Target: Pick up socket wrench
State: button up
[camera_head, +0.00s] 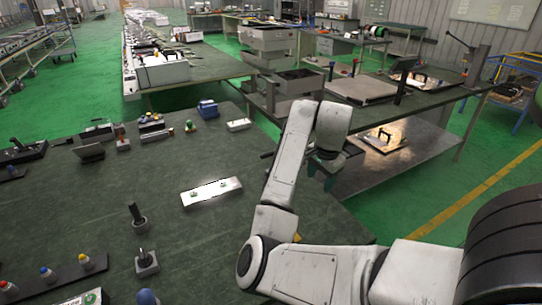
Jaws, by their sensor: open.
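My gripper (322,176) hangs from the white arm, pointing down, beyond the right edge of the dark green worktable (95,205). It is small and dark here, open, and nothing shows in it. I cannot pick out a socket wrench for certain. A dark upright handle in a round grey base (136,215) stands on the worktable. Nearer, a thin dark upright piece sits in a square grey base (146,263). Both are left of my gripper and well apart from it. My arm hides part of the table's right side.
A blue box (208,108), a white block (239,125) and several small devices line the far edge. A black strip with coloured knobs (58,279) lies near left. A second bench (430,98) stands behind my arm.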

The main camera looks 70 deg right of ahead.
aim_at(263, 156)
jog(key=i+l, duration=0.7)
jog(key=l, duration=0.2)
